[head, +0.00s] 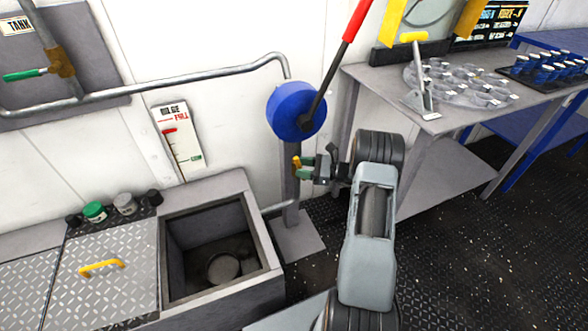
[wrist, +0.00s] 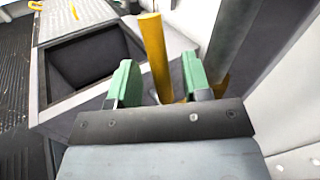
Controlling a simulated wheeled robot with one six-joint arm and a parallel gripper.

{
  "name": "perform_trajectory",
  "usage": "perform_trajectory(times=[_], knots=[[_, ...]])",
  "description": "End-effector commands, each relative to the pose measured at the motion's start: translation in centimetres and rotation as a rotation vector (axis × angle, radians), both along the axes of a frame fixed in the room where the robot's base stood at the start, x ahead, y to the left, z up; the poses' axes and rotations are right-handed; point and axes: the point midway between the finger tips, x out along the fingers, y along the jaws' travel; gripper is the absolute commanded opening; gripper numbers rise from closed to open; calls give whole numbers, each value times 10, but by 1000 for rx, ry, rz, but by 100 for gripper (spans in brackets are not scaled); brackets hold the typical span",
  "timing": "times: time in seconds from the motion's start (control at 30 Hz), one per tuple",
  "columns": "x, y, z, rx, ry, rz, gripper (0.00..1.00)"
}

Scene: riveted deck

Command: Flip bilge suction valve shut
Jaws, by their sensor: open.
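A yellow bar (wrist: 155,50), which looks like the bilge suction valve's lever, stands between my gripper's fingers in the wrist view. A darker yellow part (wrist: 217,84) shows behind the right finger, beside a grey pipe (wrist: 232,40). My gripper (wrist: 160,80) has green finger pads and is open around the bar, with visible gaps on both sides. In the head view my gripper (head: 304,168) is beside the post under the blue pump, and a small yellow piece (head: 296,162) shows at its fingertips. The rest of the valve is mostly hidden there.
An open bilge well (head: 214,246) lies left of my gripper. The blue pump (head: 296,110) with a red-handled lever (head: 355,20) is above it. A grey bench (head: 400,110) stands at right.

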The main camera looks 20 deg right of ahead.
Motion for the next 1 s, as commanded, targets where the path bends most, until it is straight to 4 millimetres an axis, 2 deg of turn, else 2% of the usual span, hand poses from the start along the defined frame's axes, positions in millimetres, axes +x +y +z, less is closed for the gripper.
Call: perform_trajectory(times=[0.1,0.3,0.67,1.0], knots=[[8,14,-1,0,0,2,44],[16,25,-1,0,0,1,44],[18,28,0,0,0,0,44],[18,28,0,0,0,0,14]])
